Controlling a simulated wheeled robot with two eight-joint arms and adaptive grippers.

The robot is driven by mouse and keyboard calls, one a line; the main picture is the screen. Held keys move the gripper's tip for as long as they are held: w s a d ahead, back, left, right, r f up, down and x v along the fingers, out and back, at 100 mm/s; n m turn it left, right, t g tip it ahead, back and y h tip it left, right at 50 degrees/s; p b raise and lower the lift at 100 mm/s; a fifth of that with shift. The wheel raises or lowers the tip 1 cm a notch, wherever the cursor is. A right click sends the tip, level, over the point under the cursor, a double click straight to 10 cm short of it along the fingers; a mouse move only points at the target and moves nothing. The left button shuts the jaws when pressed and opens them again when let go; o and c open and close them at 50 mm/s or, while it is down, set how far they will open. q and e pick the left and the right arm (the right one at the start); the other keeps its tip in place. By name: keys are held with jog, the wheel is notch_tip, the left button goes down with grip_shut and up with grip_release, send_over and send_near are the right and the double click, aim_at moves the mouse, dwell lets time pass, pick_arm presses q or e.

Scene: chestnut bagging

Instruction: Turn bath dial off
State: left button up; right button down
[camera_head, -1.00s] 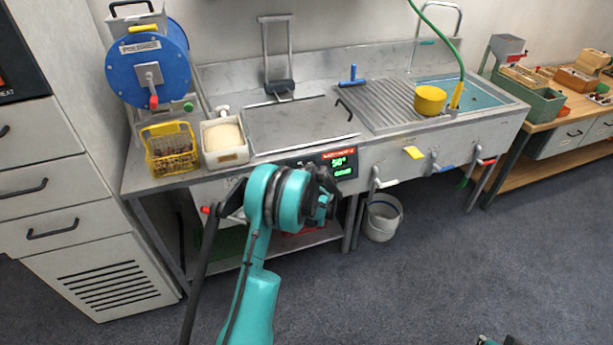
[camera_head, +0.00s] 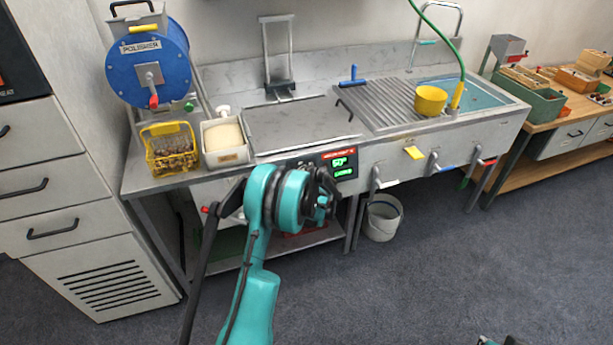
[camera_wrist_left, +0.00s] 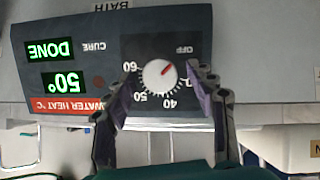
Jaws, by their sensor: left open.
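The bath dial (camera_wrist_left: 160,73) is a white round knob with a red pointer on a dark panel. The left wrist view shows it upside down; the pointer tilts up and right toward the OFF marking (camera_wrist_left: 184,49). My left gripper (camera_wrist_left: 164,80) is open, with one finger on each side of the dial; whether either touches it is unclear. In the head view my left gripper (camera_head: 325,193) is at the front of the steel bath unit, and my own wrist hides the dial. The display (camera_wrist_left: 55,65) reads 50° and DONE. My right gripper's fingers are not seen.
A yellow wire basket (camera_head: 171,150) and a white container (camera_head: 226,142) stand left of the flat bath lid (camera_head: 300,125). Tap levers (camera_head: 433,162) stick out along the front to the right. A white bucket (camera_head: 382,218) stands below. Open floor lies in front.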

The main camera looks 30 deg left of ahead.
pick_arm(q)
jog(key=v, duration=1.2)
jog(key=s+d+r+m+h, duration=0.2)
jog(key=s+d+r+m, duration=0.1)
jog(key=s+d+r, duration=0.25)
jog(key=s+d+m+h, duration=0.2)
jog(key=s+d, duration=0.3)
jog(key=s, duration=0.3)
jog(key=s+d+r+m+h, duration=0.1)
jog(key=s+d+m, duration=0.2)
jog(key=s, duration=0.6)
jog(key=s+d+r+m+h, duration=0.1)
jog(key=s+d+m+h, duration=0.1)
jog(key=s+d, duration=0.5)
jog(key=shift+s+r+m+g+h, duration=0.15)
jog(key=shift+s+m+g+h, duration=0.2)
jog(key=shift+s+m, duration=0.3)
